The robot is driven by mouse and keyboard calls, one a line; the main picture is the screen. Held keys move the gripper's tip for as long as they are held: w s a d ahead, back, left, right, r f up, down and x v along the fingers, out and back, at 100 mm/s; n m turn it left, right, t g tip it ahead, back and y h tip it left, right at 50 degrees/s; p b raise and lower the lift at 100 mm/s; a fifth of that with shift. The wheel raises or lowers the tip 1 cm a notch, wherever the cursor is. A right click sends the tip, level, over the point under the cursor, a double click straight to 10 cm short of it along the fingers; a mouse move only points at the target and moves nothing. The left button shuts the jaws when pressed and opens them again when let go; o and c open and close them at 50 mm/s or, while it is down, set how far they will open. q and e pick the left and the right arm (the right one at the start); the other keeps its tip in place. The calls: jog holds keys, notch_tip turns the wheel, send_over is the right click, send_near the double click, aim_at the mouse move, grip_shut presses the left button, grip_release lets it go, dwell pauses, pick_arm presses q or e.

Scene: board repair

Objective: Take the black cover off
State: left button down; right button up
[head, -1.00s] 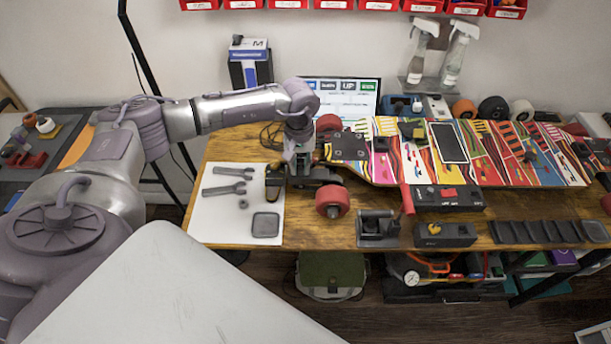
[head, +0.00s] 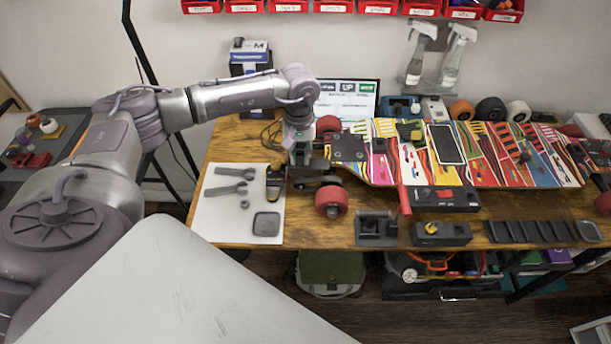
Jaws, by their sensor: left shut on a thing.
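The patterned skateboard (head: 480,160) lies upside down across the workbench, with a red wheel (head: 331,201) at its left end. My left gripper (head: 301,160) points down at that end, shut on a small dark part beside the wheel axle. The fingers hide most of this part, so I cannot tell if it is the black cover. A flat black plate (head: 347,147) sits on the board just right of the gripper. A black rectangular panel (head: 447,144) with a pale edge lies mid-board. My right gripper is not in view.
Wrenches (head: 232,181) and a dark square tray (head: 266,224) lie on a white mat (head: 217,222). A black block with a red handle (head: 440,198), a black holder (head: 377,228) and a segmented tray (head: 540,231) line the front edge. A monitor (head: 347,99) stands behind.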

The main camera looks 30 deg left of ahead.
pick_arm(q)
jog(key=shift+r+p, duration=1.7)
jog(key=shift+r, duration=1.8)
